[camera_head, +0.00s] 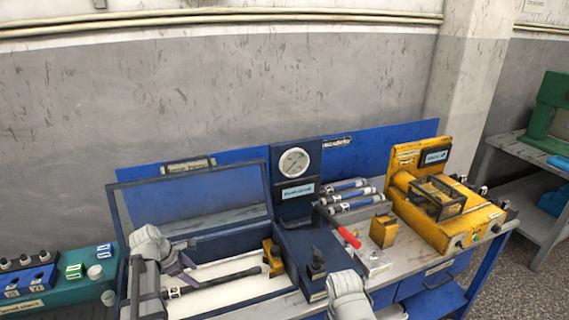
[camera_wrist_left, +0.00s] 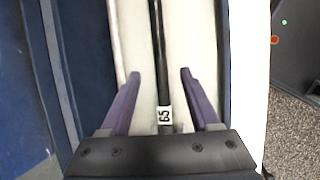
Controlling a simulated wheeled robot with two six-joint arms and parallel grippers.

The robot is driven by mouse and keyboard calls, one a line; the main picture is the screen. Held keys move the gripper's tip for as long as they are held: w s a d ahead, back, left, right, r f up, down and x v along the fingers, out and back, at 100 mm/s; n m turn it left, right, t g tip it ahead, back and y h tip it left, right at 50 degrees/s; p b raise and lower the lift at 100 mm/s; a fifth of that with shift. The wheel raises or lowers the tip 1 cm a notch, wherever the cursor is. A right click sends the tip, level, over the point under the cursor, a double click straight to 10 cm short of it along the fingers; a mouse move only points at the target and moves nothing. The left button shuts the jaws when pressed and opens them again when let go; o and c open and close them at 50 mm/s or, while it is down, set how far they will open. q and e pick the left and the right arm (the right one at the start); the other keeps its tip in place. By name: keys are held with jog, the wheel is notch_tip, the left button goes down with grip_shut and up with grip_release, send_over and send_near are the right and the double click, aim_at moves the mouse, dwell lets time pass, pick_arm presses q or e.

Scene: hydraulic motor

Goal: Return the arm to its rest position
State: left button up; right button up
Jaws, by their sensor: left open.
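My left gripper (camera_head: 184,270) is open, low over the open blue case (camera_head: 222,246) at the table's left. In the left wrist view, its two purple fingers (camera_wrist_left: 158,76) stand apart on either side of a black hose (camera_wrist_left: 157,45) with a white numbered tag. The fingers show gaps to the hose on both sides. In the head view the hose (camera_head: 225,280) lies on the white floor of the case. My right arm (camera_head: 347,296) enters at the bottom middle; its gripper is out of view.
A pressure gauge (camera_head: 294,162) stands behind the case. Several blue-and-black hoses (camera_head: 350,196), a red-handled tool (camera_head: 348,237) and a yellow machine (camera_head: 446,212) are to the right. A teal control box (camera_head: 62,284) is at the left. The space above the case is clear.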

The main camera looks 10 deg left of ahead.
pick_arm(q)
jog(key=d+m, duration=0.2)
jog(key=d, duration=0.1)
jog(key=d+m+g, duration=0.1)
jog(key=d+m, duration=0.1)
jog(key=d, duration=0.2)
jog(key=d+f+m, duration=0.1)
jog(key=d+m, duration=0.1)
jog(key=d, duration=0.1)
jog(key=shift+s+d+g, duration=0.35)
jog(key=shift+g, duration=0.05)
jog(key=s+d+m+g+y, duration=0.1)
jog(key=s+d+m+y, duration=0.1)
jog(key=s+d+m, duration=0.4)
jog(key=s+d+m+g+y, duration=0.1)
jog(key=s+d+m, duration=0.5)
jog(key=d+m, duration=0.9)
jog(key=shift+d+f+g+y, duration=0.3)
jog(key=shift+d+f+y, duration=0.2)
jog(key=shift+d, duration=0.45)
